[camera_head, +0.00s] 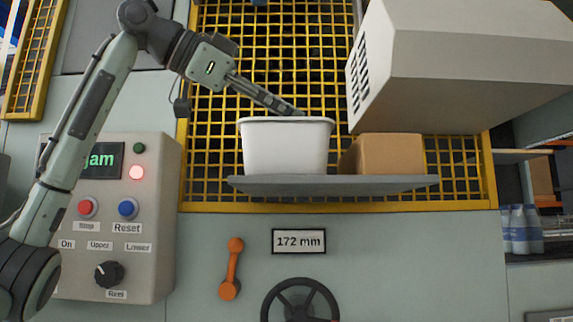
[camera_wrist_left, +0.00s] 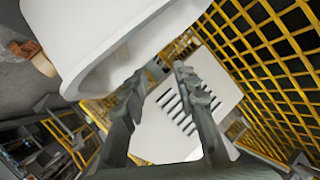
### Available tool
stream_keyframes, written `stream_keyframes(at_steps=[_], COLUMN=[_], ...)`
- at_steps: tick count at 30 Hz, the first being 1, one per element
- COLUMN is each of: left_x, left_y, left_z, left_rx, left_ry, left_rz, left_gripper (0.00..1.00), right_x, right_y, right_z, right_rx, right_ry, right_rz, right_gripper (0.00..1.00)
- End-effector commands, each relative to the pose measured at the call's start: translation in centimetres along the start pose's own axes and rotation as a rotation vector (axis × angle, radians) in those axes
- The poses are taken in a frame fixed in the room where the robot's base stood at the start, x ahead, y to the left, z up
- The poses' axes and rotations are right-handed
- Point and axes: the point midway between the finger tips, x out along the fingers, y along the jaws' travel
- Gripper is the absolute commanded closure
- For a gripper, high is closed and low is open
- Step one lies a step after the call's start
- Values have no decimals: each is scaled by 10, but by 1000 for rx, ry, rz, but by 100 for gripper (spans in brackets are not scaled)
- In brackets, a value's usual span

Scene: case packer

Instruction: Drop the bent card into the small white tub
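The small white tub (camera_head: 286,148) stands upright on a grey shelf (camera_head: 335,184) in front of the yellow mesh. Its pale wall and rim fill the upper left of the left wrist view (camera_wrist_left: 95,40). My left gripper (camera_head: 296,112) points down to the right at the tub's rim, its tips at the level of the rim. I cannot tell if they touch it. In the left wrist view its two fingers (camera_wrist_left: 167,70) are apart, with nothing seen between them. I cannot make out the bent card in either view. My right gripper is not in view.
A brown cardboard box (camera_head: 382,154) stands right of the tub on the shelf. A large pale hood (camera_head: 460,65) with vent slots hangs above it. A control panel (camera_head: 115,215) with a lit red lamp is at left. Yellow mesh (camera_head: 340,60) stands behind the shelf.

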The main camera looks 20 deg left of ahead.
Motion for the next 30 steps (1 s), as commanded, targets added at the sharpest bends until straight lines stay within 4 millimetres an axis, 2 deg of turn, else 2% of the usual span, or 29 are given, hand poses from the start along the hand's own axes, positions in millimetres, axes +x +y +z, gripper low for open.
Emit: stream_keyframes(at_steps=[1,6,12,18,30], left_x=[-12,-49,-81,-92,-92], left_y=[-1,-1,0,0,0], left_z=[-1,-1,0,0,0], left_rx=[1,0,0,0,0], left_ry=[2,2,1,-1,0], left_rz=[-3,-3,-1,1,1], left_gripper=[71,71,71,71,71], right_x=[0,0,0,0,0], right_y=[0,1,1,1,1], right_z=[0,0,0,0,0], right_rx=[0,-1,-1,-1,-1], right_ry=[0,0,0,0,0], right_rz=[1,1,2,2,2], right_gripper=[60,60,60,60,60])
